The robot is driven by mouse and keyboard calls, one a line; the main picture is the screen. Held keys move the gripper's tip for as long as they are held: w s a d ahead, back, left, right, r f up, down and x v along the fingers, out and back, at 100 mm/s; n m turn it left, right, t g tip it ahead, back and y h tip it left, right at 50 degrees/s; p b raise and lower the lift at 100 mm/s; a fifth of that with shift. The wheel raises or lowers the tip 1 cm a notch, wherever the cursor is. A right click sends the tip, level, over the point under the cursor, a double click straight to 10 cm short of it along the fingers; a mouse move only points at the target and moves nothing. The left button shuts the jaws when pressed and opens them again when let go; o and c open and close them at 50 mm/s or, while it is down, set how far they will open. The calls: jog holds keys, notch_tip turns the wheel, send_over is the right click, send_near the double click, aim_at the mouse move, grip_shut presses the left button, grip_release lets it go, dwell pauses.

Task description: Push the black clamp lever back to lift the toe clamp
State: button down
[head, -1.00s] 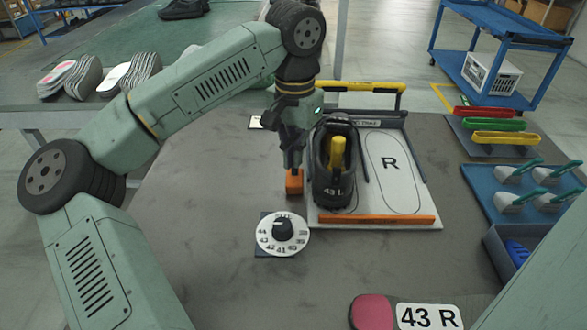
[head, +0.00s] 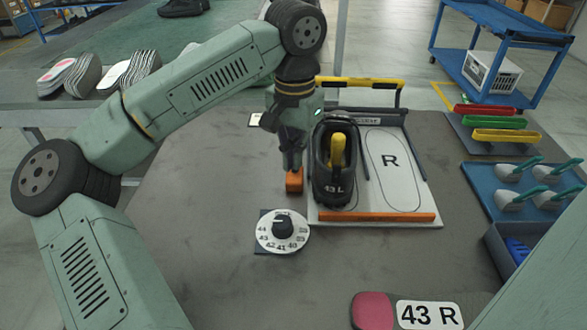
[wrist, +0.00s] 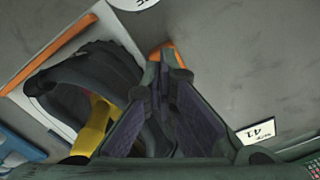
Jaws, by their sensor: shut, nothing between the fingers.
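My gripper (head: 292,162) is shut and empty. It points down just left of the black shoe (head: 333,165), over an orange block (head: 294,182). In the wrist view its fingers (wrist: 157,68) meet close to the orange block (wrist: 172,54), beside the shoe (wrist: 80,80); I cannot tell whether they touch anything. The shoe, marked 43 L, has a yellow piece (head: 338,150) in its opening and sits on the left half of the white board (head: 432,222). I cannot pick out the black clamp lever or toe clamp with certainty; my gripper may hide part of them.
A yellow and black bar (head: 360,84) spans the back of the board. An orange strip (head: 377,217) edges its front. A numbered dial (head: 283,231) stands in front of my gripper. Blue trays lie at right. The table's left part is clear.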

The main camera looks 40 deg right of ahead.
notch_tip(320, 180, up, 9)
jog(key=p, duration=0.7)
dwell(0.3)
jog(key=shift+s, duration=0.15)
dwell(0.4)
